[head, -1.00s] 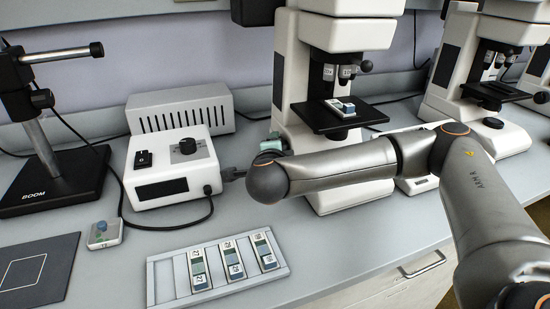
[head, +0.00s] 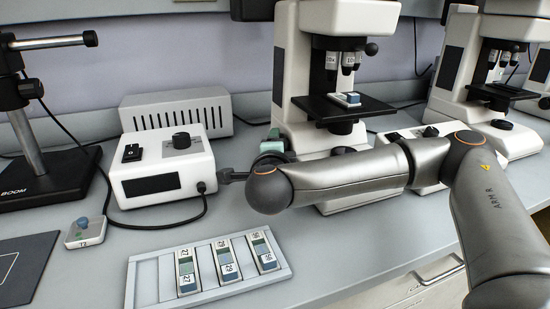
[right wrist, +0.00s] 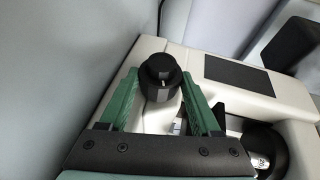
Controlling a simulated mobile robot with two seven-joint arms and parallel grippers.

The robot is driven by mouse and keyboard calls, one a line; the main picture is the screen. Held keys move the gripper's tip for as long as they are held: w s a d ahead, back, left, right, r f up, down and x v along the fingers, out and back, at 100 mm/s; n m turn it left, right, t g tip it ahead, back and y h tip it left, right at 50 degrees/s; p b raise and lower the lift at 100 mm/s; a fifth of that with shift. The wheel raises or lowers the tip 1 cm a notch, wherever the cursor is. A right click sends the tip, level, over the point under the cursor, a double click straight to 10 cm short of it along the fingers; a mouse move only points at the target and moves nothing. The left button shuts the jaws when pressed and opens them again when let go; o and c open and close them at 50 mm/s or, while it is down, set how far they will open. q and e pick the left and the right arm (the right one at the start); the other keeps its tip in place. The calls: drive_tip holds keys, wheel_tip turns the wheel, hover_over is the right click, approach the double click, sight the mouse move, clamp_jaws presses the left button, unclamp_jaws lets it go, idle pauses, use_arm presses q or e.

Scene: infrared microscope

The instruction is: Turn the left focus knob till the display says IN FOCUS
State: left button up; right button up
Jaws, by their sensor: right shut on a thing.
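The white microscope (head: 297,70) stands at the back centre, with a slide (head: 347,99) on its black stage (head: 318,109). In the right wrist view, a black focus knob (right wrist: 160,72) with a pale mark sticks out from the white body (right wrist: 265,100). My right gripper (right wrist: 162,80) has its green fingers on either side of the knob and is shut on it. In the head view, my right arm crosses the microscope's base and hides the knob and most of the gripper. I cannot read a focus display in either view. My left gripper is not in view.
A white control box (head: 160,165) with a dark, blank panel stands left of the microscope, its cable on the bench. A slide tray (head: 145,285) and a small tagged block (head: 85,232) lie in front. A boom stand (head: 35,180) is at left, another microscope (head: 462,75) at right.

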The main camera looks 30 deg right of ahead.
drive_tip(key=shift+a+f+t+b, duration=0.2)
drive_tip(key=shift+t+b, duration=0.5)
drive_tip(key=shift+b, duration=0.7)
drive_tip(key=shift+f+m+t+h, duration=0.15)
drive_tip(key=shift+m+t+h, duration=0.15)
drive_tip(key=shift+t+h, duration=0.1)
drive_tip(key=o, duration=1.4)
drive_tip(key=shift+c, duration=0.2)
drive_tip(key=shift+d, duration=0.1)
